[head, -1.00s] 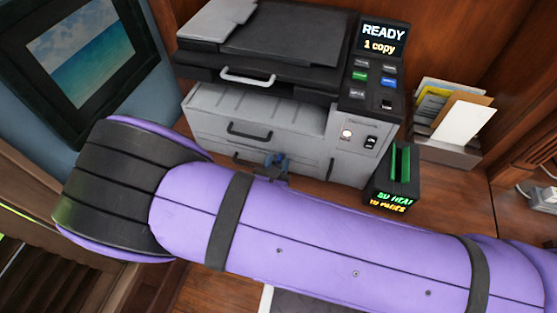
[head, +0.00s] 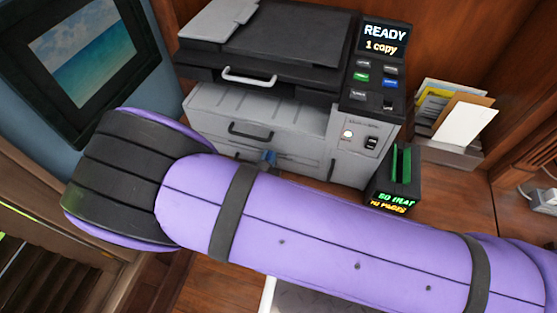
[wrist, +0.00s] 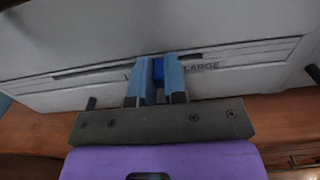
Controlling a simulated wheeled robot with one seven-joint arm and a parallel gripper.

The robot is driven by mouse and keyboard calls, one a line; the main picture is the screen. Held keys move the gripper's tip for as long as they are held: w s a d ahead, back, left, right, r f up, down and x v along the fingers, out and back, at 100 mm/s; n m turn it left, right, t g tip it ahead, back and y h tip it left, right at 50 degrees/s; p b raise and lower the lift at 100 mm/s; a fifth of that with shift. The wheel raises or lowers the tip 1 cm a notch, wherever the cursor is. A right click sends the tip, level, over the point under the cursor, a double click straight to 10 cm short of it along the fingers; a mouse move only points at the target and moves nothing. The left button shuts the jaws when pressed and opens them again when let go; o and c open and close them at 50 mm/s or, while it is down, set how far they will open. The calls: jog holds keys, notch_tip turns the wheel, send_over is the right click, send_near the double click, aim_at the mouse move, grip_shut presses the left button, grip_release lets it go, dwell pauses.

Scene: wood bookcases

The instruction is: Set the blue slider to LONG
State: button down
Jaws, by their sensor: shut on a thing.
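The grey printer (head: 262,120) stands against the back wall, its screen reading READY, 1 copy. In the wrist view the blue slider (wrist: 158,71) sits in a dark slot across the printer's pale lower front. My gripper (wrist: 157,80) is shut on the slider, with one light-blue finger on each side of it. The word LARGE shows right of the fingers. Another label left of them is mostly covered, so I cannot read it. In the head view my purple arm hides most of my gripper (head: 268,157), and I cannot make out the slider there.
A small black device (head: 392,185) with a green top slot stands right of the printer. A paper holder (head: 450,146) is behind it. A framed picture (head: 82,55) is at the left. Bare wooden desk shows at the right.

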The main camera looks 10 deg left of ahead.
jog(key=shift+a, duration=0.85)
jog(key=c, duration=1.2)
grip_release()
jog(key=shift+o, duration=0.2)
jog(key=s, duration=1)
jog(key=shift+s+a, duration=0.35)
jog(key=shift+a, duration=0.05)
jog(key=shift+s, duration=0.1)
